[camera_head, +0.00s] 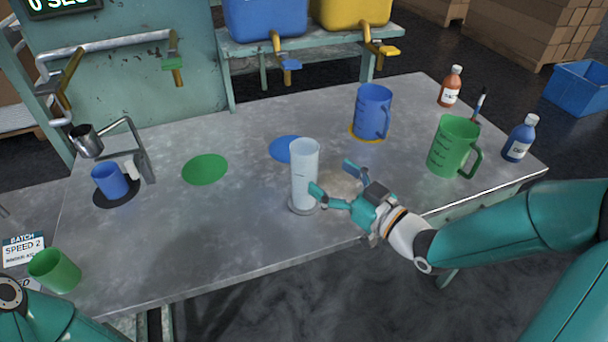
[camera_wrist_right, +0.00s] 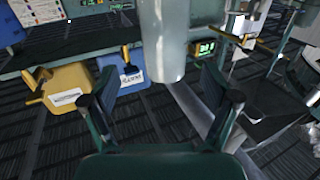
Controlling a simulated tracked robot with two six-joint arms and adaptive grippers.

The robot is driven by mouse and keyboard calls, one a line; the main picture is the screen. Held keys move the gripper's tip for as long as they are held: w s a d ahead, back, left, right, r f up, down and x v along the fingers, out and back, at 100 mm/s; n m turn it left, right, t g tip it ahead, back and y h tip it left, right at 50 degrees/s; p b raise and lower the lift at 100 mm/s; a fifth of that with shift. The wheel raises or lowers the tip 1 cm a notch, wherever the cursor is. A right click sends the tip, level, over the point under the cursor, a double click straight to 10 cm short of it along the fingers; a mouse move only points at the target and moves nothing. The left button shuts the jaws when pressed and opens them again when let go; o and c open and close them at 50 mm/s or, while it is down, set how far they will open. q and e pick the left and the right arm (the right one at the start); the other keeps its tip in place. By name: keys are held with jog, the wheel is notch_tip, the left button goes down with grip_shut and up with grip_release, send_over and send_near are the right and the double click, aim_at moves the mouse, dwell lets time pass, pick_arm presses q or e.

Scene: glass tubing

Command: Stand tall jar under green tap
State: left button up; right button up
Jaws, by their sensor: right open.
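The tall jar (camera_head: 304,170) is a clear, pale cylinder with a wide foot, standing upright on the metal table near its front middle. The green tap (camera_head: 174,64) hangs from the pipe at the back left. A green disc (camera_head: 205,169) lies on the table, left of the jar. My right gripper (camera_head: 334,179) is open just right of the jar, with one fingertip close to it; I cannot tell whether they touch. In the right wrist view, the jar (camera_wrist_right: 163,40) stands ahead, between the spread fingers (camera_wrist_right: 160,100). My left gripper is out of view.
A blue disc (camera_head: 285,149) lies behind the jar. A blue jug (camera_head: 372,112), green jug (camera_head: 454,146) and blue bottle (camera_head: 520,138) stand to the right. A blue cup (camera_head: 110,180) and green cup (camera_head: 54,271) are at left. The table between jar and green disc is clear.

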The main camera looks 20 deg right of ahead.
aim_at(314, 168)
jog(key=shift+a+p+x, duration=0.15)
jog(key=shift+p+x, duration=0.2)
jog(key=shift+x, duration=1.5)
jog(key=shift+a+p+x, duration=0.15)
jog(key=shift+p+x, duration=0.2)
jog(key=shift+x, duration=1.45)
jog(key=shift+s+f, duration=0.15)
grip_shut()
